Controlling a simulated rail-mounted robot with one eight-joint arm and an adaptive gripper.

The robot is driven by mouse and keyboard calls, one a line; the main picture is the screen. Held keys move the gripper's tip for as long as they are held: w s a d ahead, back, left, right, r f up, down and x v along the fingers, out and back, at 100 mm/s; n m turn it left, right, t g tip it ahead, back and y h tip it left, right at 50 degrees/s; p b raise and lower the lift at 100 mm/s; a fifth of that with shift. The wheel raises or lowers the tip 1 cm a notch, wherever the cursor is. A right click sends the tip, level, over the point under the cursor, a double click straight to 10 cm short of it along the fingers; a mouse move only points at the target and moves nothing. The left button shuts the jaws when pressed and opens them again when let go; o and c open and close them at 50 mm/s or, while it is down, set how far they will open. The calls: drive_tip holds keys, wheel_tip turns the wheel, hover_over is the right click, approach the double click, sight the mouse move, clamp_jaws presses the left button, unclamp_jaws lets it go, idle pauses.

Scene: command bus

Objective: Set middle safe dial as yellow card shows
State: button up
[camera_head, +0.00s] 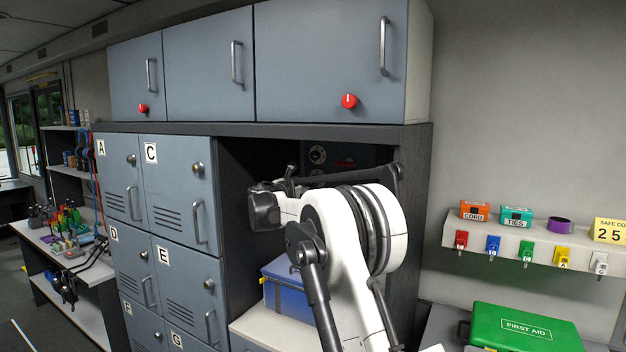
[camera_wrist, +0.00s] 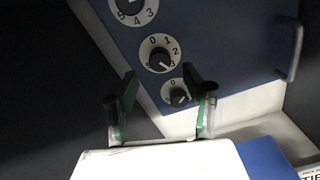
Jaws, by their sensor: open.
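The yellow card (camera_head: 609,230) stands at the right edge of the head view. In the wrist view the blue safe door (camera_wrist: 225,45) carries three white dials with black knobs in a slanting row. The middle safe dial (camera_wrist: 147,50) has its pointer toward the lower right, near 3; the exact number is unclear. The top dial (camera_wrist: 148,14) is partly cut off. The bottom dial (camera_wrist: 171,88) is partly hidden by the right finger. My gripper (camera_wrist: 160,78) is open and empty, its fingertips just below the middle dial, not gripping it.
The safe sits in a dark alcove of the locker wall (camera_head: 190,180), above a blue box (camera_head: 282,290). A safe door handle (camera_wrist: 294,50) stands out at right. A shelf (camera_head: 490,240) of coloured tags and a green first aid case (camera_head: 530,328) are right.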

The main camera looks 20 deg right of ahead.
drive_tip(key=shift+p+x, duration=0.5)
drive_tip(key=shift+x, duration=2.3)
clamp_jaws()
drive_tip(key=shift+m, duration=0.3)
